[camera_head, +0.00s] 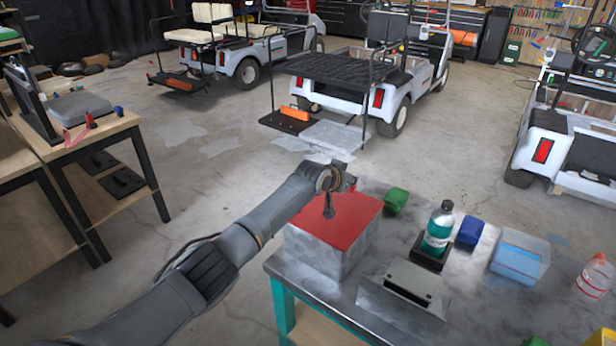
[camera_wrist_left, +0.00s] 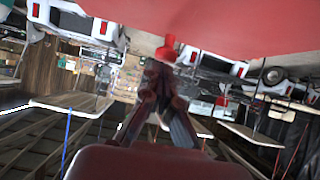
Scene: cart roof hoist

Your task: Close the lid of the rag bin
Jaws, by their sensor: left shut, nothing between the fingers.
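The rag bin (camera_head: 322,258) is a grey box at the left end of the metal-topped workbench. Its red lid (camera_head: 352,222) lies over the top of the box and looks about level; I cannot tell whether a thin gap is left. My left gripper (camera_head: 329,211) is shut and empty, pointing down over the lid; contact is unclear. In the left wrist view the red lid (camera_wrist_left: 240,22) fills the top, with a small red tab (camera_wrist_left: 167,48) at its edge close to the shut fingers (camera_wrist_left: 160,76). My right gripper is out of view.
On the workbench (camera_head: 365,300) stand a green block (camera_head: 396,199), a teal bottle (camera_head: 438,228), a grey metal box (camera_head: 412,283), a blue block (camera_head: 470,232), a clear blue container (camera_head: 518,258) and an orange-capped bottle (camera_head: 594,275). Carts stand behind; a wooden table (camera_head: 90,138) is at left.

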